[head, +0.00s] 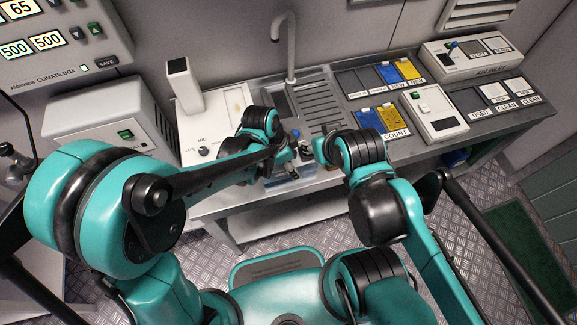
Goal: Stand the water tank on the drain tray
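The water tank (283,180) looks like a clear, bluish box low at the bench's front edge, mostly hidden by my arms. A small blue part (295,133) shows above it, and I cannot tell whether it belongs to the tank. The drain tray (322,108) is probably the ribbed metal panel in the bench, behind my grippers and right of the tap. My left gripper (288,152) is at the tank's upper left. My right gripper (322,152) is close to its upper right. The fingers are too small and covered to show whether they grip it.
A tall tap (290,45) rises behind the drain tray. A white device with a knob (203,151) stands to the left. Yellow and blue cards (392,119) and a white box with a green button (436,112) lie to the right. The floor in front is clear.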

